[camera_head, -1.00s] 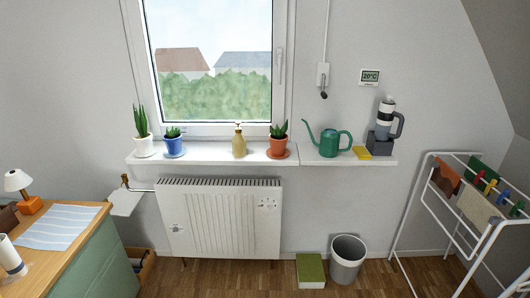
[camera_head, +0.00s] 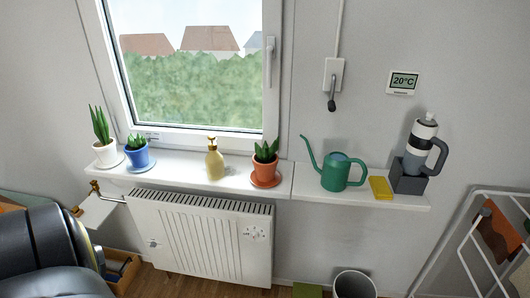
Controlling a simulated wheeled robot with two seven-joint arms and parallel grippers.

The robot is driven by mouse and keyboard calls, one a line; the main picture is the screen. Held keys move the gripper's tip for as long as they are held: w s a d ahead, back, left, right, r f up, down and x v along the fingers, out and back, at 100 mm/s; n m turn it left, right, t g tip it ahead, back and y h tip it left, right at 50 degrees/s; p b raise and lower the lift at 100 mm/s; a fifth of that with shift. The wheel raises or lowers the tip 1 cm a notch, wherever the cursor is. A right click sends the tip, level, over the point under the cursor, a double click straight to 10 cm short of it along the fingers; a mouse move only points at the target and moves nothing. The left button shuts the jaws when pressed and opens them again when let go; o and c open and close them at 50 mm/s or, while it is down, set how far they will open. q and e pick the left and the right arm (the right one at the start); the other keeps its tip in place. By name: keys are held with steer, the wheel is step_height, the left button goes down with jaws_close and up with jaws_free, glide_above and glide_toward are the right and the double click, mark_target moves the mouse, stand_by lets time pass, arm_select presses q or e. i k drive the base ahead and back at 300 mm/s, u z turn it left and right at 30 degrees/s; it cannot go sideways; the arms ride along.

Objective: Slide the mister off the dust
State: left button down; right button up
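The mister, a gold bottle with a pump top (camera_head: 214,162), stands upright on the white windowsill (camera_head: 190,178). It is between the blue potted plant (camera_head: 138,154) and the terracotta potted plant (camera_head: 265,160), apart from both. I cannot make out any dust on the sill at this size. A dark part of my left arm shows at the lower left, in front of the radiator's left side. Neither of my grippers is in view.
A white potted plant (camera_head: 105,150) stands at the sill's left end. A green watering can (camera_head: 342,172), yellow sponge (camera_head: 380,187) and grey holder with a bottle (camera_head: 412,165) stand to the right. The radiator (camera_head: 200,235) is below. A bin (camera_head: 353,285) is on the floor.

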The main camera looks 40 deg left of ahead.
mark_target(214, 160)
steer(key=u, duration=0.75)
steer(key=i, duration=1.15)
steer(key=u, duration=1.05)
